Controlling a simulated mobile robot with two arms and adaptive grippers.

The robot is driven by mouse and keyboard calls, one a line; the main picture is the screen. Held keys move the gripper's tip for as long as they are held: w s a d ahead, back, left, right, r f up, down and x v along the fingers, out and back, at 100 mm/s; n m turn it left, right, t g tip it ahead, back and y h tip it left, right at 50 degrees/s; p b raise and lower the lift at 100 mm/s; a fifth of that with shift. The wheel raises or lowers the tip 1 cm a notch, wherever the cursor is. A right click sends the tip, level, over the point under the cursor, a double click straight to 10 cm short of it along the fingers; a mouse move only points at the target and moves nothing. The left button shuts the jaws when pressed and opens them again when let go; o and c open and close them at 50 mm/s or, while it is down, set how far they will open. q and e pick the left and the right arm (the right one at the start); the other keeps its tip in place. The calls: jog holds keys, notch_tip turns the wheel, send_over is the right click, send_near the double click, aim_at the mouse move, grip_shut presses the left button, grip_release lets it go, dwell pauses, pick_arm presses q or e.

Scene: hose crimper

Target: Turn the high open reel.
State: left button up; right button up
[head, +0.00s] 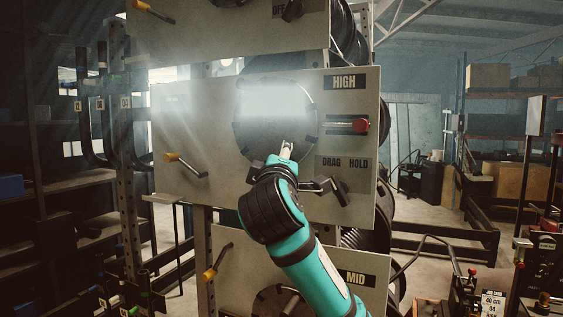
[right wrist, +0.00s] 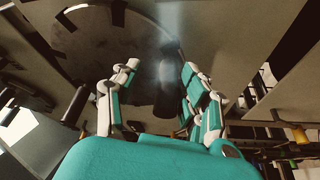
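The high open reel (head: 252,135) is a dark round disc set in the grey panel marked HIGH (head: 344,83). Short dark pegs stand around its rim, and a bright glare covers its upper half. My right gripper (head: 287,149) is in front of the reel's lower right part. In the right wrist view the disc (right wrist: 105,45) fills the upper left. My right gripper (right wrist: 160,68) is open there, with a dark peg (right wrist: 166,95) showing between its spread fingers. A gap shows on both sides; contact cannot be told. My left gripper is not in view.
A red knob (head: 361,126) sits in a slot right of the reel. A dark DRAG HOLD lever (head: 338,190) is below it, close to my right arm. A yellow-ended handle (head: 172,158) sticks out at the left. The MID panel (head: 235,262) is below.

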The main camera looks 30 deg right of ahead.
jog(key=v, duration=1.2)
jog(key=shift+d, duration=0.1)
